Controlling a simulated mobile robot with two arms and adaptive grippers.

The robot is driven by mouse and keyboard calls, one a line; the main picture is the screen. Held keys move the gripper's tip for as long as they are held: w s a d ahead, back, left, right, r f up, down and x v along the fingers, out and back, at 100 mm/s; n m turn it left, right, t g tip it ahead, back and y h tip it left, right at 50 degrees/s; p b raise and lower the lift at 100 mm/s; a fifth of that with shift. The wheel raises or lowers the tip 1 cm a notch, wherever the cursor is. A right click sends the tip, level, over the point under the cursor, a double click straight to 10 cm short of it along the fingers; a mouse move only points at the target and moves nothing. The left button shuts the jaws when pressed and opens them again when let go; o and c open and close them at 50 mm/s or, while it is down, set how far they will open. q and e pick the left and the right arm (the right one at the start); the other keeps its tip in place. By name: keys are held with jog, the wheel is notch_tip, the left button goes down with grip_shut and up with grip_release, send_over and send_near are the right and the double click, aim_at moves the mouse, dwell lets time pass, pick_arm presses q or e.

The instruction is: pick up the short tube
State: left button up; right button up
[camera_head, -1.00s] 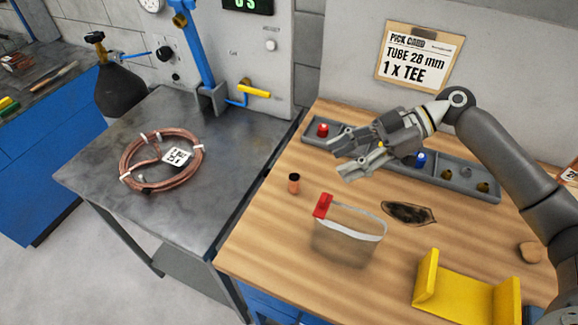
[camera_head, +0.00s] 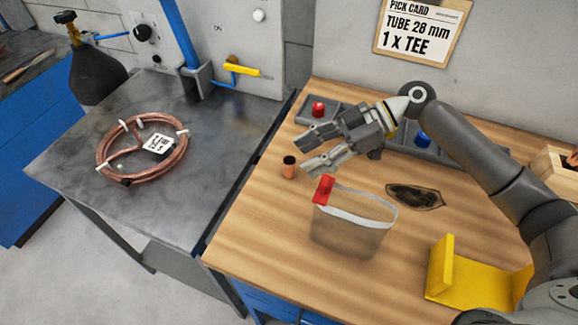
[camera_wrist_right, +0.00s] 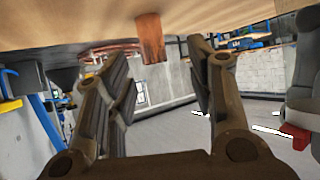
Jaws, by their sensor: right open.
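The short copper tube (camera_head: 289,168) stands upright on the wooden bench, near its left edge. My right gripper (camera_head: 304,156) is open and empty, with its fingertips just to the right of the tube. In the right wrist view, the tube (camera_wrist_right: 150,38) shows at the top, beyond the fingertips and roughly between the two open fingers (camera_wrist_right: 160,75). The wooden surface runs along the top of that view. Whether a finger touches the tube cannot be told. My left gripper is not in view.
A clear bin (camera_head: 350,238) with a red clip (camera_head: 323,189) stands in front of the gripper. A grey parts tray (camera_head: 340,107) lies behind it. A dark oval patch (camera_head: 415,197) and a yellow bracket (camera_head: 470,280) are to the right. A copper coil (camera_head: 142,150) lies on the metal table.

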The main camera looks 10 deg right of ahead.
aim_at(291, 160)
jog(key=x, duration=0.5)
jog(key=shift+w+a+r, duration=0.15)
jog(key=shift+w+a, duration=0.05)
jog(key=shift+w, duration=0.2)
jog(key=shift+d, duration=0.1)
jog(key=c, duration=1)
